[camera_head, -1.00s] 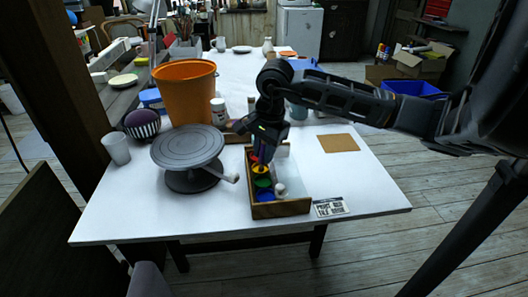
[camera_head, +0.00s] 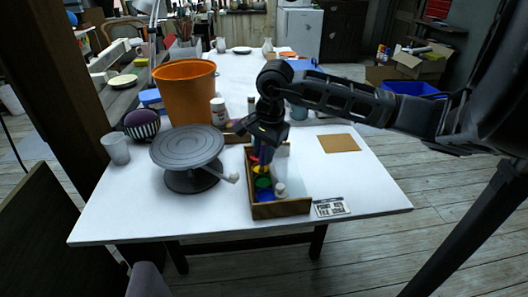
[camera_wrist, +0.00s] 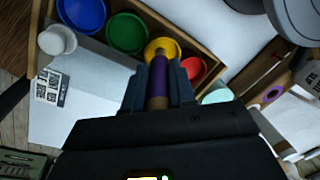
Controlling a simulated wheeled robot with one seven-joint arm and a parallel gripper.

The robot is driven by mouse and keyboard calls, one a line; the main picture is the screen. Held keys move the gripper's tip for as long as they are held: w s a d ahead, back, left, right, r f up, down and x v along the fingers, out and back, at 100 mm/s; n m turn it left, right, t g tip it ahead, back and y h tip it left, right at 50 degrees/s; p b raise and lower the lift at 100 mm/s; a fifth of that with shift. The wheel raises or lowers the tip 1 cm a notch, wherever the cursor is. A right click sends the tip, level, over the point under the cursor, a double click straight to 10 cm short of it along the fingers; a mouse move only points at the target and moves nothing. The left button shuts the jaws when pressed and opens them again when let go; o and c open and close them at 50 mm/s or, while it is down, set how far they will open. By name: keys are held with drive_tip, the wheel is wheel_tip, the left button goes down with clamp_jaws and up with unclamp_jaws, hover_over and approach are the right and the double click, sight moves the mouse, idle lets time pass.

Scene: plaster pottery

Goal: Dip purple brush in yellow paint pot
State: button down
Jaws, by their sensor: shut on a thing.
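My gripper (camera_head: 266,152) is shut on the purple brush (camera_wrist: 159,77), which stands between the two dark fingers in the wrist view. The brush points down toward the yellow paint pot (camera_wrist: 163,46). The brush covers part of that pot, and its tip is hidden, so I cannot tell whether it touches the paint. In the head view the gripper is over the far part of the wooden paint tray (camera_head: 290,209), and the yellow pot (camera_head: 260,170) is partly covered.
The red (camera_wrist: 193,68), green (camera_wrist: 127,33) and blue (camera_wrist: 82,15) pots share the tray with a small white bottle (camera_head: 280,188). A grey turntable (camera_head: 187,147) stands left of the tray. A label card (camera_head: 331,207) lies to its right. The table's right side is mostly clear.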

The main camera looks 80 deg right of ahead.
drive_tip(key=shift+r+p, duration=0.85)
drive_tip(key=shift+r, duration=2.65)
